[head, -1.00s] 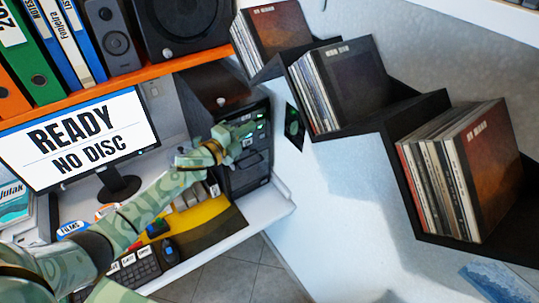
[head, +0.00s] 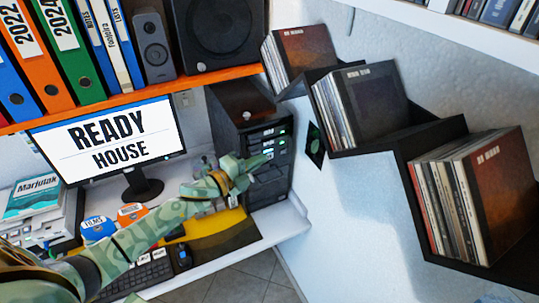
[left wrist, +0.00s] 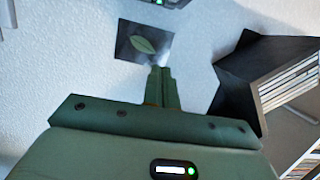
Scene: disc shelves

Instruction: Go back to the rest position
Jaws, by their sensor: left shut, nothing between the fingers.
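My left gripper (head: 262,160) reaches from the left over the desk in the head view. Its fingertips show in front of the black computer tower (head: 235,110); I cannot tell whether they touch it. In the left wrist view the gripper (left wrist: 162,75) is shut and empty, its fingers pointing at the pale wall below a small dark picture with a green leaf (left wrist: 145,42). The monitor (head: 106,135) reads "READY HOUSE". My right gripper is not in view.
Black stepped shelves (head: 433,135) with several disc sleeves hang on the right wall. An orange shelf (head: 195,85) with binders and speakers runs above the desk. A keyboard (head: 140,278), a mouse (head: 182,256) and a book stack (head: 35,215) are on the desk. Floor shows at the bottom.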

